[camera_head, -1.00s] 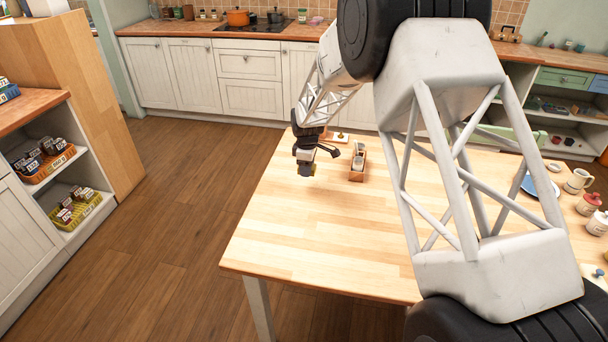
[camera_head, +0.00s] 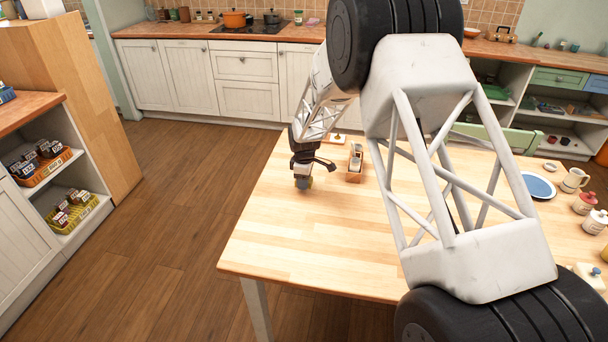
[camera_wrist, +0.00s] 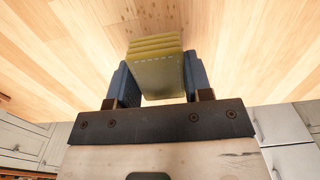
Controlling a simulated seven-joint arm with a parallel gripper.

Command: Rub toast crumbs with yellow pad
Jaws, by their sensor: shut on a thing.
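My gripper (camera_head: 303,184) is over the left part of the wooden table (camera_head: 290,240), pointing down. In the wrist view my gripper (camera_wrist: 155,88) is shut on the yellow pad (camera_wrist: 160,75), a folded, layered block with a stitched edge between two blue-grey fingers. In the head view the pad is small and mostly hidden at the fingertips, low over or on the tabletop; I cannot tell if it touches. A few small dark specks (camera_wrist: 130,17) show on the wood beyond the pad in the wrist view; I cannot tell whether they are crumbs.
A small wooden box (camera_head: 355,165) with items stands right of my gripper. A blue plate (camera_head: 538,186), a jug (camera_head: 574,180) and lidded jars (camera_head: 585,203) stand at the table's right. The front left of the tabletop is clear. My arm hides part of the table.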

